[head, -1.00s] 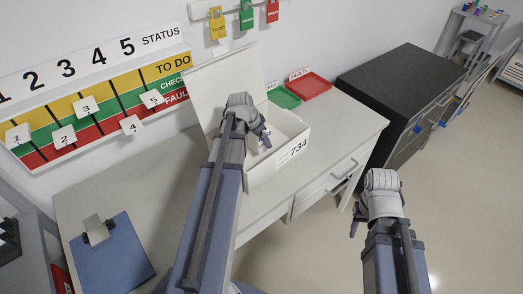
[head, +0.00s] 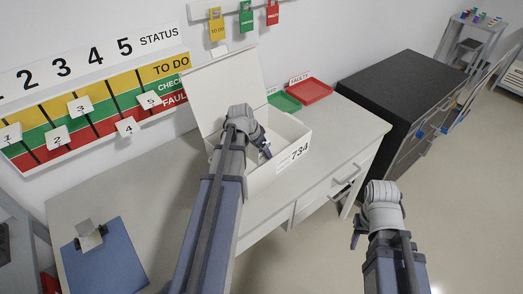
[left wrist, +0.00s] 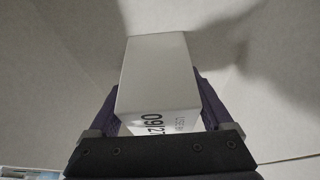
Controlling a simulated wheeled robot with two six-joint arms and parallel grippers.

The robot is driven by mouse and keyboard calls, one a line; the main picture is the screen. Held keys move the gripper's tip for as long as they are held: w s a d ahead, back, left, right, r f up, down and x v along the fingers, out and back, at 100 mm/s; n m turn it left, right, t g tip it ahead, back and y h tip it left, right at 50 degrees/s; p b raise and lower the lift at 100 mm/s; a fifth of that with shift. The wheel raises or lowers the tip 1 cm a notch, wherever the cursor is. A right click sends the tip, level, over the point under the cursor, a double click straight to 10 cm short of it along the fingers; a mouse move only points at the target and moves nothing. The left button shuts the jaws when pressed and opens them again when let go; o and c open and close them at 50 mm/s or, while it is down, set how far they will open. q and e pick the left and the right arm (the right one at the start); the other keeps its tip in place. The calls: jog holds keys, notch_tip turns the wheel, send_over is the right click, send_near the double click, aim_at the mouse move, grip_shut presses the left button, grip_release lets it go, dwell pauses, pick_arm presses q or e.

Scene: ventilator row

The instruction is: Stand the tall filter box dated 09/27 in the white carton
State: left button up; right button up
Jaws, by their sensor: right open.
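The white carton (head: 290,158), marked 734, stands with its lid up on the grey counter. My left gripper (head: 266,149) reaches down into its open top. In the left wrist view the white filter box (left wrist: 155,70), with 09/27 on its near end, sits between the two dark fingers (left wrist: 158,105), which press against its sides. Pale carton walls surround it there. Whether the box touches the carton floor cannot be told; in the head view my arm and gripper hide it. My right gripper (head: 356,238) is open and empty, out over the floor beside the counter.
A green tray (head: 284,101) and a red tray (head: 308,91) lie behind the carton. A blue clipboard (head: 105,262) lies at the counter's left. A dark cabinet (head: 400,85) stands to the right. The status board (head: 90,85) hangs on the wall behind.

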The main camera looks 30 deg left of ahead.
pick_arm(q)
jog(key=shift+o, duration=1)
jog(key=shift+r, duration=0.1)
jog(key=shift+r, duration=0.15)
jog(key=p+v, duration=1.1)
jog(key=v, duration=0.1)
